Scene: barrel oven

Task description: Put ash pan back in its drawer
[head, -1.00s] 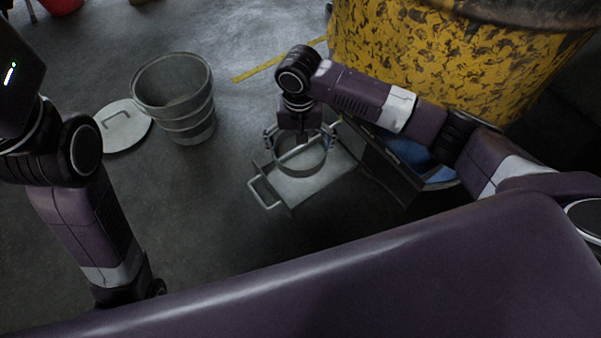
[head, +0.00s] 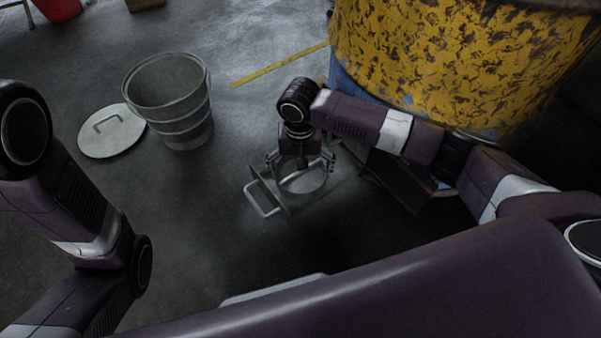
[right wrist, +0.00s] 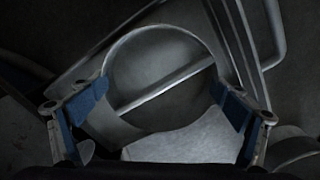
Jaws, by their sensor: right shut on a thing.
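The ash pan (head: 304,184) is a round grey metal pan; a straight bar crosses it in the right wrist view (right wrist: 165,90). My right gripper (head: 300,164) comes down from above, its blue-padded fingers on opposite sides of the pan, shut on it. The pan is over or inside the pulled-out grey drawer, close behind its front plate and loop handle (head: 262,200). I cannot tell whether it rests on the drawer's floor. The drawer's far part is dim. My left arm shows at the left, but its gripper is out of view.
The yellow, scuffed barrel oven (head: 455,65) stands behind the drawer. A dark panel (head: 398,181) lies right of the drawer. A grey bucket (head: 170,100) and a round lid (head: 112,131) stand to the left. The floor between bucket and drawer is clear.

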